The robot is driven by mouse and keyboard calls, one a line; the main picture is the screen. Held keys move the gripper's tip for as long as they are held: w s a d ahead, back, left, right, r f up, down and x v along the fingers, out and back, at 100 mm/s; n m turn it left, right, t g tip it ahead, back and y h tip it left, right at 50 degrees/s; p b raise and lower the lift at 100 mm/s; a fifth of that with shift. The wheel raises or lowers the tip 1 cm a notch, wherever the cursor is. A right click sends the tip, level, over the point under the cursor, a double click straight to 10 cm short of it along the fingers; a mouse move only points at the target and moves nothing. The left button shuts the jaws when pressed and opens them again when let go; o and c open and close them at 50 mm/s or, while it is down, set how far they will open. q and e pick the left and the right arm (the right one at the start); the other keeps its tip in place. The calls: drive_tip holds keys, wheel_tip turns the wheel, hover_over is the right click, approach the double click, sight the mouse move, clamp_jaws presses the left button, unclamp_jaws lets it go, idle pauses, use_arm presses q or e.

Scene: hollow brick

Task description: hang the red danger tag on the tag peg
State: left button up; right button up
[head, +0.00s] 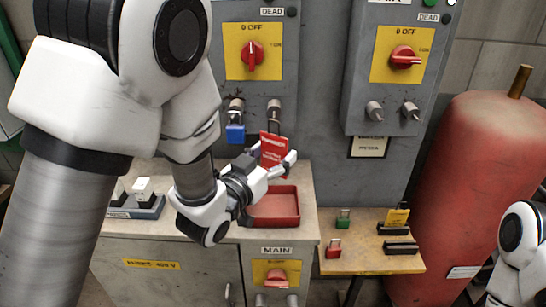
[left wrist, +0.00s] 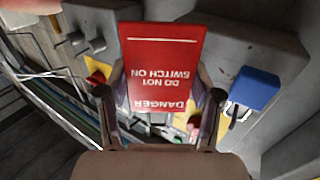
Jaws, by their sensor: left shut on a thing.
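The red danger tag (head: 273,150) is upright in my left gripper (head: 275,168), in front of the grey left panel. In the left wrist view the tag (left wrist: 163,60) fills the space between the fingers (left wrist: 161,108), its lettering upside down. A grey peg (head: 274,106) sticks out of the panel just above the tag, right of a similar fitting with a blue padlock (head: 236,132). A thin dark loop shows between tag and peg; I cannot tell whether it is around the peg. The padlock also shows in the wrist view (left wrist: 254,88). My right gripper is out of view.
A red tray (head: 275,222) stands on the cabinet below the gripper. A wooden side table (head: 350,262) holds small red and green padlocks, dark blocks and a yellow tag. The right panel (head: 360,75) has two pegs. A red cylinder (head: 460,180) stands at the right.

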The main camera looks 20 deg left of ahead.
use_arm(q)
drive_tip(key=shift+w+a, duration=0.1)
drive_tip(key=shift+w, duration=0.3)
drive_tip(key=shift+w+a+r, duration=0.1)
drive_tip(key=shift+w+a, duration=0.15)
drive_tip(key=shift+w, duration=0.2)
drive_tip(key=w, duration=0.1)
drive_tip(key=w+f, duration=0.1)
drive_tip(key=w+a, duration=0.1)
drive_tip(key=w, duration=0.1)
drive_tip(key=shift+f, duration=0.15)
